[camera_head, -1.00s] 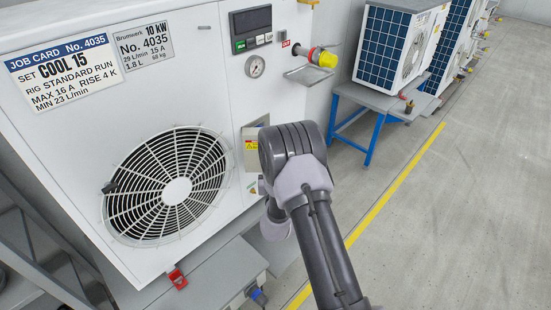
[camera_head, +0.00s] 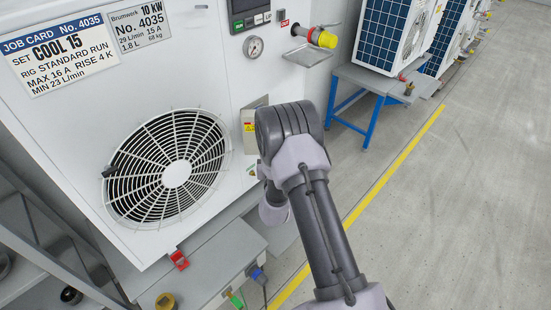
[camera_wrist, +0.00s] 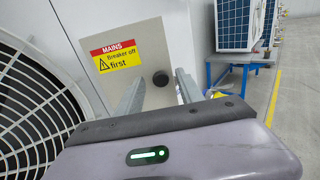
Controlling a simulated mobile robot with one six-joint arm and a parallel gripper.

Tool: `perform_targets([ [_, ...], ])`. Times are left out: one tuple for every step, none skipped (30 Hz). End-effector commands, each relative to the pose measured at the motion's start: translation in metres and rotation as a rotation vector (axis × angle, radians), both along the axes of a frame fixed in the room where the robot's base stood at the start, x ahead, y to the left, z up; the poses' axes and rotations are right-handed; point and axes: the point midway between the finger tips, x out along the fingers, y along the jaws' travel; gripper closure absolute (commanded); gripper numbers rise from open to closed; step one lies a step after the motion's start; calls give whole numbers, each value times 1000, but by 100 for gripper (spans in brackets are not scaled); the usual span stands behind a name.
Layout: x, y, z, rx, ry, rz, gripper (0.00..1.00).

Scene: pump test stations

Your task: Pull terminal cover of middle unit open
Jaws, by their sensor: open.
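The terminal cover (camera_wrist: 145,55) is a beige plate with a red and yellow "MAINS Breaker off first" label and a round black knob (camera_wrist: 160,78). In the head view a strip of the cover (camera_head: 249,124) shows at the right side of the near unit (camera_head: 215,75), left of my wrist. The cover appears shut. My gripper (camera_wrist: 160,88) is open in the wrist view, with one finger on each side of the knob. I cannot tell whether the fingers touch it. In the head view my arm hides the fingers and the knob.
The fan grille (camera_head: 170,170) is left of the cover. A yellow-capped fitting (camera_head: 322,38) and small tray (camera_head: 306,55) stick out above my wrist. Another unit (camera_head: 395,35) stands on a blue-legged table (camera_head: 365,92) behind. Grey floor right of the yellow line (camera_head: 400,165) is clear.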

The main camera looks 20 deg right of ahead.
Motion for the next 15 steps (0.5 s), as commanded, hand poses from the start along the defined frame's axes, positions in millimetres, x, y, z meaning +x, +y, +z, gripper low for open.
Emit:
perform_targets([
  [-9,4,0,1,3,1,56],
  [-16,7,1,0,4,2,56],
  [-27,11,0,1,5,2,56],
  [-36,15,0,1,5,3,56],
  [-46,18,1,0,5,3,56],
  [-59,23,0,1,6,3,56],
  [-69,27,0,0,6,4,56],
  [-79,31,0,0,6,3,56],
  [-91,35,-1,-1,7,5,56],
  [-100,38,0,0,6,4,56],
  [-108,42,-1,0,6,5,56],
  [-118,46,-1,0,5,4,56],
  [-125,48,-1,0,5,4,56],
  [-130,50,-1,0,4,4,56],
  [-137,53,-1,0,4,4,56],
])
